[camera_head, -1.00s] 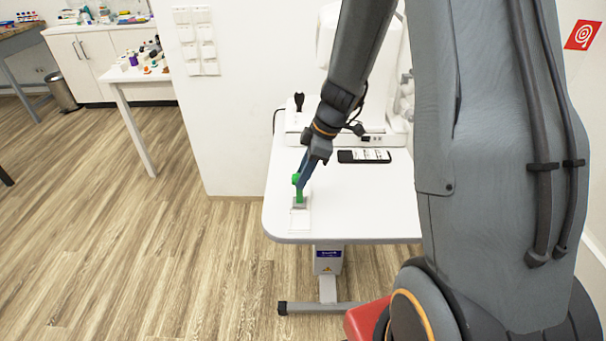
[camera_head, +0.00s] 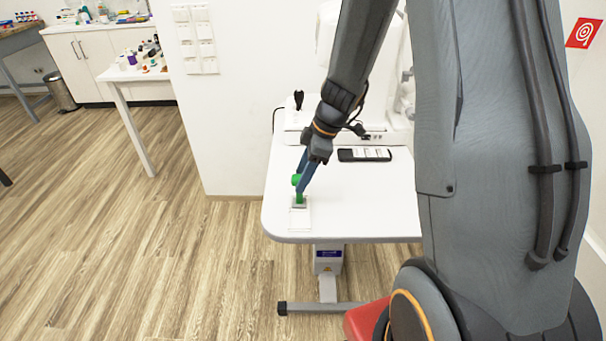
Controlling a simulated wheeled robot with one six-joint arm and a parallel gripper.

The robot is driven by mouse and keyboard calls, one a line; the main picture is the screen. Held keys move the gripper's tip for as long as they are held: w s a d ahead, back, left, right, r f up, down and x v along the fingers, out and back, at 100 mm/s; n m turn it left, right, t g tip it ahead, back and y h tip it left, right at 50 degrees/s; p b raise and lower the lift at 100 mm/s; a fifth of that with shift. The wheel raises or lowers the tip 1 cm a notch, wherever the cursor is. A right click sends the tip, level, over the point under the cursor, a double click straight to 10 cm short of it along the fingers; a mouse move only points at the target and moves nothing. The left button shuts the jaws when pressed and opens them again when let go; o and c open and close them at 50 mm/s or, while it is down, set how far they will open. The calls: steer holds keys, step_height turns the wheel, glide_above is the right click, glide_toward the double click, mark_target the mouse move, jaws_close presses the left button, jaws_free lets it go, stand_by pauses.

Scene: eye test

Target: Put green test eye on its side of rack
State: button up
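The green test eye (camera_head: 297,180) stands upright at the left front of the white table, at the grey far end of a small pale rack (camera_head: 300,222). Its round green head and lower green stem show. My gripper (camera_head: 302,184) points down at it from above, its blue fingers beside the green head and stem. The fingers overlap the test eye in this view, so I cannot tell whether they grip it or stand apart. The near part of the rack looks empty.
The white table (camera_head: 350,210) has free room right of the rack. A black and white card-like object (camera_head: 364,155) lies farther back. A white device base (camera_head: 375,138) stands at the table's rear. A red seat (camera_head: 365,318) is in front.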

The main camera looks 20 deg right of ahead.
steer(key=shift+b+v, duration=0.65)
steer(key=shift+v, duration=3.3)
steer(key=s+a+m+h, duration=0.2)
steer(key=s+m+h, duration=0.1)
steer(key=s+m, duration=1.1)
steer(key=shift+s+a+f+g+h, duration=0.3)
steer(key=shift+s+a+h, duration=0.1)
steer(key=shift+s, duration=0.8)
steer(key=shift+d, duration=0.15)
